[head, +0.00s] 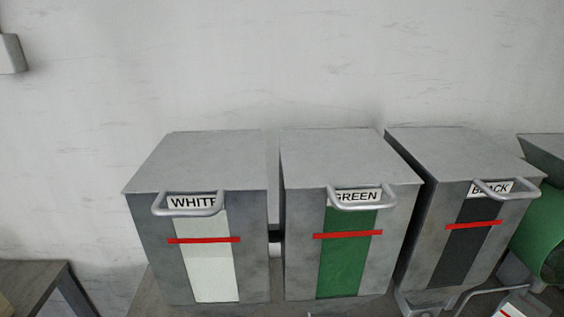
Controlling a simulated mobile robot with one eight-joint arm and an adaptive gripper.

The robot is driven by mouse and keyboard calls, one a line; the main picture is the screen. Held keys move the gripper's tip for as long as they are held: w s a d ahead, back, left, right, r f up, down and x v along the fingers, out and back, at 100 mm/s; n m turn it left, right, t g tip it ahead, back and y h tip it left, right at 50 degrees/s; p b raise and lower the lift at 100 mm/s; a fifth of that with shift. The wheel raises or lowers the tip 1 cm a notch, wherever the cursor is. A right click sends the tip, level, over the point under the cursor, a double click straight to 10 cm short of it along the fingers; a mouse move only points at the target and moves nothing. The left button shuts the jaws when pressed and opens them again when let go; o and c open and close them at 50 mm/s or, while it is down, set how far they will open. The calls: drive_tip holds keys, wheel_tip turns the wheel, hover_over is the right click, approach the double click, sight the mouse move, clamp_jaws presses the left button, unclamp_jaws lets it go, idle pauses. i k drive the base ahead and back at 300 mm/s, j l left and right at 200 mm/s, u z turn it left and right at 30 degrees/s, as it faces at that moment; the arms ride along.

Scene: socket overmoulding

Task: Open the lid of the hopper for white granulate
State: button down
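The hopper for white granulate (154,248) is a grey metal box at the left of the row in the head view. It has a "WHITE" label, a pale vertical strip and a red horizontal bar across the strip. Its flat grey lid (205,158) lies shut on top. A metal bar handle (188,210) sticks out from the lid's front edge and partly covers the label. The inside of the hopper is hidden. My gripper is not in view.
The green hopper (300,260) and the black hopper (425,225) stand to the right, lids shut, with similar handles. A green rounded object (545,235) is at the far right. A grey table (35,280) is at lower left. A plain wall (300,60) is behind.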

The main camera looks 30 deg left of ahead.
sight(221, 162)
drive_tip(key=u, duration=2.15)
drive_tip(key=j, duration=0.1)
